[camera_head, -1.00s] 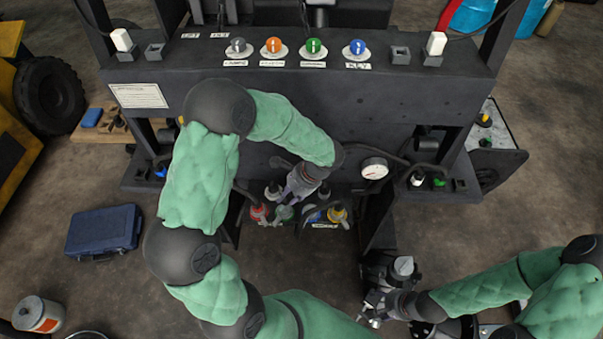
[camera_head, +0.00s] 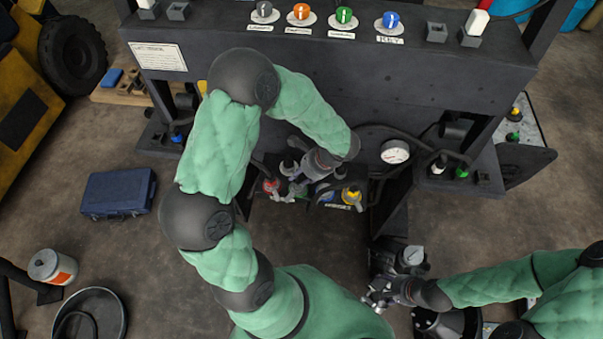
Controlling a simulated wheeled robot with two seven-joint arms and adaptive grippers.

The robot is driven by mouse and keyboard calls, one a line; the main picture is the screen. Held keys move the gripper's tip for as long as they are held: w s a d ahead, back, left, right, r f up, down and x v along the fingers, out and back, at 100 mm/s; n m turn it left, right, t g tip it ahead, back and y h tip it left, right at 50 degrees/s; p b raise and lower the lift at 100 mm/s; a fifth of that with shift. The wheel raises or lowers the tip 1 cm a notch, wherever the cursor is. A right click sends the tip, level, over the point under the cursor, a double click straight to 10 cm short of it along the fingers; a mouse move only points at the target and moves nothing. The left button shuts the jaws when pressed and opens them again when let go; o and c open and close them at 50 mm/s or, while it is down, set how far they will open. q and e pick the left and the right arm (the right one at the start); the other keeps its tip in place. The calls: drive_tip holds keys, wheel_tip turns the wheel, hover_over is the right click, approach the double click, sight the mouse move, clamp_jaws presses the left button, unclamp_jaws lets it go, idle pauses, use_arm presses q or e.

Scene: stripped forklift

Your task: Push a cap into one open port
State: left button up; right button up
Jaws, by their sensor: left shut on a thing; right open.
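My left gripper (camera_head: 284,193) is low at the front of the dark forklift body, among a row of coloured fittings. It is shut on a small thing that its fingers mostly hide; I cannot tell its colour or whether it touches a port. A red fitting (camera_head: 270,186) is just left of the fingers. A yellow fitting (camera_head: 352,194) stands at the right end of the row, with a blue one (camera_head: 327,197) beside it. Which ports are open is too small to tell. My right gripper (camera_head: 376,297) is open and apart from the row, at the lower right.
A pressure gauge (camera_head: 395,152) and dark hoses are right of the row. Coloured knobs (camera_head: 345,17) line the upper panel. Green (camera_head: 462,173) and blue (camera_head: 177,137) fittings sit on side ledges. A blue case (camera_head: 117,192), a can (camera_head: 52,266) and a black basin (camera_head: 92,312) are on the floor.

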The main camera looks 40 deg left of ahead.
sight(301, 181)
use_arm(q)
drive_tip(key=shift+f, duration=0.5)
drive_tip(key=shift+f+b, duration=0.35)
drive_tip(key=shift+b, duration=0.1)
drive_tip(key=shift+f+b, duration=1.05)
drive_tip(key=shift+f, duration=0.25)
idle(1.3)
drive_tip(key=o, duration=1.1)
drive_tip(key=v, duration=1.2)
drive_tip(key=shift+r, duration=0.1)
